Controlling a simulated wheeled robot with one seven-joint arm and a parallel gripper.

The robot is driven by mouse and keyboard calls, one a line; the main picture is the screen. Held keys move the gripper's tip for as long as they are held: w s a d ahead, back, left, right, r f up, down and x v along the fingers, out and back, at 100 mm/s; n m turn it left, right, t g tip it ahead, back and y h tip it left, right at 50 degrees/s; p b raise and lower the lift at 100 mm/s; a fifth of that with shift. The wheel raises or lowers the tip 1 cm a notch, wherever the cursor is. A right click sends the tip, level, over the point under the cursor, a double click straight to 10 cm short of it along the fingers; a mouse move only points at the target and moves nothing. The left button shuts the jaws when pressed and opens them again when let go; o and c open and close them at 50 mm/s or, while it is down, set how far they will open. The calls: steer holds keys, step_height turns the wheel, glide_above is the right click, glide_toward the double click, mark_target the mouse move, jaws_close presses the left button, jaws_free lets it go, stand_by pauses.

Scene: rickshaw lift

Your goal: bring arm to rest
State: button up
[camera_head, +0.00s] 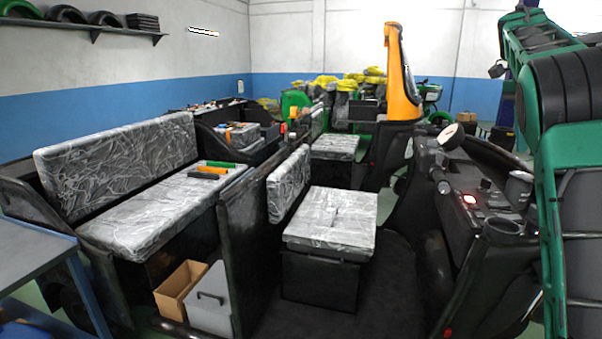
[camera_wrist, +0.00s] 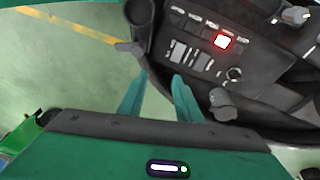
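My green arm fills the right edge of the head view, in front of the right end of a rickshaw's dashboard (camera_head: 480,185). In the wrist view, the two teal fingers of my gripper (camera_wrist: 159,84) stand apart with a gap between them. Nothing shows between them, so the gripper is open and empty. The fingers point toward the dashboard (camera_wrist: 190,75), which carries switches and a red lit button (camera_wrist: 222,41). The button also shows in the head view (camera_head: 469,199). I cannot tell how far the fingertips are from the dashboard. My gripper is not seen in the head view.
The rickshaw has a plastic-wrapped front seat (camera_head: 330,215) and a long rear bench (camera_head: 160,212) with orange and green tools (camera_head: 211,170). A cardboard box (camera_head: 181,287) and a grey bin (camera_head: 210,305) stand below. A grey table (camera_head: 30,250) is at left. Bare floor (camera_wrist: 70,70) shows beside the dashboard.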

steer(key=s+f+n+y, duration=0.2)
steer(key=s+f+n, duration=0.35)
steer(key=s, duration=0.85)
steer(key=s+a+f+n, duration=0.2)
steer(key=s+a+f, duration=0.2)
steer(key=s+f, duration=0.3)
steer(key=s+a+f+n, duration=0.2)
steer(key=s+a+f, duration=0.3)
steer(key=s+f, duration=0.2)
steer(key=s+a+f+n+t, duration=0.1)
steer(key=s+a+f+n, duration=0.2)
steer(key=s+f, duration=0.3)
steer(key=s+a, duration=0.1)
steer(key=s, duration=0.3)
steer(key=shift+a+f, duration=0.25)
steer(key=shift+f, duration=0.15)
steer(key=shift+w+f, duration=0.25)
steer(key=shift+w, duration=0.4)
